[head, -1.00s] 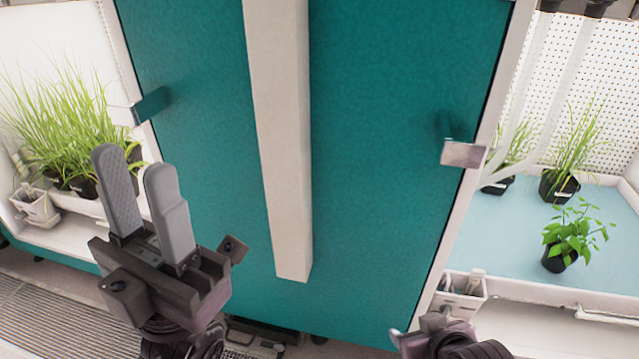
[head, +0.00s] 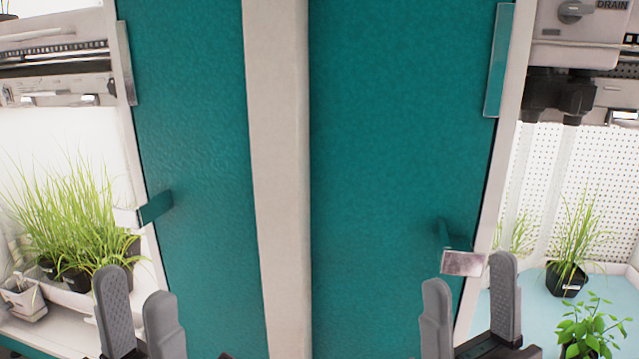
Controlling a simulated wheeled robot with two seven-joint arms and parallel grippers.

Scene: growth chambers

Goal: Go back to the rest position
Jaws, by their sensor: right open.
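My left gripper (head: 140,310) is at the bottom left, its two grey fingers upright and apart, with nothing between them. It stands in front of the left edge of the teal panel. My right gripper (head: 471,297) is at the bottom right, its fingers also upright and apart, with nothing between them. It stands in front of the right edge of the panel. The lower parts of both grippers and both arms are cut off by the bottom of the picture.
A teal panel (head: 390,150) with a pale vertical post (head: 282,180) fills the middle. The left chamber holds grassy plants (head: 75,225). The right one holds a potted grass (head: 568,275) and a leafy plant (head: 592,330).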

